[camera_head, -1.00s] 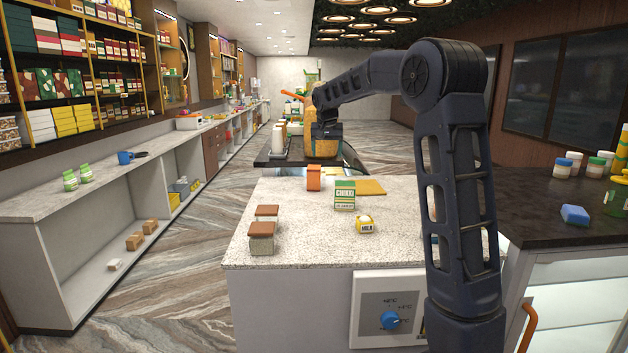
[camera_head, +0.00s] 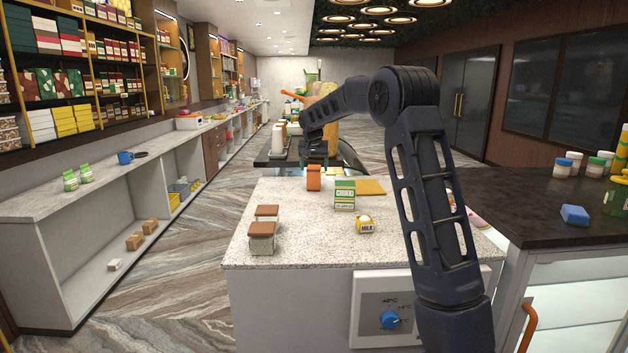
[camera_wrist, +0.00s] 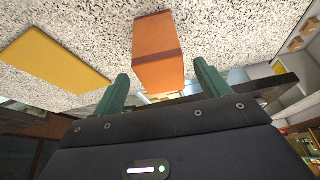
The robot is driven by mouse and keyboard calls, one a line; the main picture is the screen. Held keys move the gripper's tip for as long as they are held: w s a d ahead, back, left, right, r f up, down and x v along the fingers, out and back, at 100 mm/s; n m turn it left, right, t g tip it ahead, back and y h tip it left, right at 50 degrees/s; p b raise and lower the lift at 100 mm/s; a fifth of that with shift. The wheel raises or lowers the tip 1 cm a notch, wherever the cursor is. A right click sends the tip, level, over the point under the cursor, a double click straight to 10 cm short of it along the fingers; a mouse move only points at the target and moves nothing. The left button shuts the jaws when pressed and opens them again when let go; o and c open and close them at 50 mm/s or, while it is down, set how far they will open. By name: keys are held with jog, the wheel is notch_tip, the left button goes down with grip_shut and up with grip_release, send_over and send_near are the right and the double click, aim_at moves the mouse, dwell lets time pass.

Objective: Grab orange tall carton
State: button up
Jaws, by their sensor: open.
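The orange tall carton (camera_head: 313,178) stands upright near the far edge of the speckled counter (camera_head: 290,205). In the wrist view the carton (camera_wrist: 157,55) is just ahead of my gripper (camera_wrist: 161,82), lying between the lines of its two green fingers. The fingers are spread apart and nothing is held. In the head view my gripper (camera_head: 313,160) is above and behind the carton, with its fingers mostly hidden.
A green-and-white CHIKKI box (camera_head: 344,195) and a yellow milk carton (camera_head: 365,225) stand right of the orange carton. A yellow board (camera_head: 371,187) lies behind them; it also shows in the wrist view (camera_wrist: 52,62). Two brown-topped boxes (camera_head: 262,236) stand front left.

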jog(key=x, duration=0.5)
jog(key=shift+w+a+r, duration=0.1)
jog(key=shift+w, duration=0.1)
jog(key=shift+c, duration=0.3)
jog(key=c, duration=1.1)
jog(key=shift+c, duration=0.2)
jog(key=shift+r, duration=0.1)
